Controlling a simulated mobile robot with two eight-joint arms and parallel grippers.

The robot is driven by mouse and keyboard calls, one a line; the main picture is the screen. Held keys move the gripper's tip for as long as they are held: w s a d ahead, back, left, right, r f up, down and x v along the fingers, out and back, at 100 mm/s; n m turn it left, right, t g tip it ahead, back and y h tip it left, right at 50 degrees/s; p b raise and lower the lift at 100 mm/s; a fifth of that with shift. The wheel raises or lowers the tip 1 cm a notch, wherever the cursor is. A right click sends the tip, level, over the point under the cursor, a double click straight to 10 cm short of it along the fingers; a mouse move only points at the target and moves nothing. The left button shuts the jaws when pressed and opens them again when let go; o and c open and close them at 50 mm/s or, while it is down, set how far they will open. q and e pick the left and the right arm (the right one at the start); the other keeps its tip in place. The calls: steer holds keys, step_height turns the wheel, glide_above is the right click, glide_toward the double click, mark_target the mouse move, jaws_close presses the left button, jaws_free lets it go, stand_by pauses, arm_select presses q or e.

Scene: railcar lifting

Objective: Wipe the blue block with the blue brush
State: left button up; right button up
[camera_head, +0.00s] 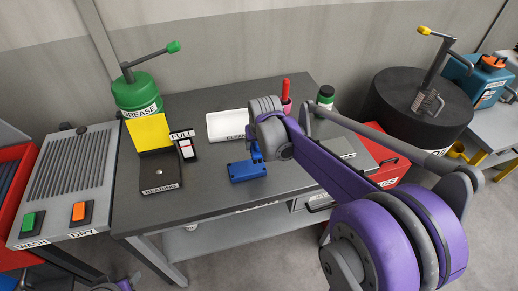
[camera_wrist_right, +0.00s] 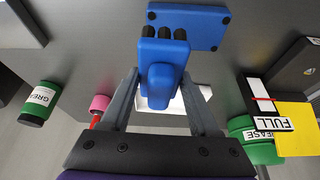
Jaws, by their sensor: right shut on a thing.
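The blue block (camera_head: 248,171) lies on the grey table near its front edge. It also shows at the top of the right wrist view (camera_wrist_right: 188,22). My right gripper (camera_wrist_right: 161,78) is shut on the blue brush (camera_wrist_right: 163,72), whose dark bristles point toward the block. In the head view the brush (camera_head: 256,151) is just above the block's back edge, partly hidden by my right arm. Whether the bristles touch the block is not clear. My left gripper is not in view.
A white tray (camera_head: 227,125) lies behind the block. A green grease container (camera_head: 137,93), a FULL indicator (camera_head: 187,149) and a bearing plate (camera_head: 160,173) stand to the left.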

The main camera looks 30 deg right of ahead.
step_height(320, 180, up, 2)
steer(key=shift+w+a+r+p, duration=0.1)
steer(key=shift+p, duration=0.2)
stand_by(0.5)
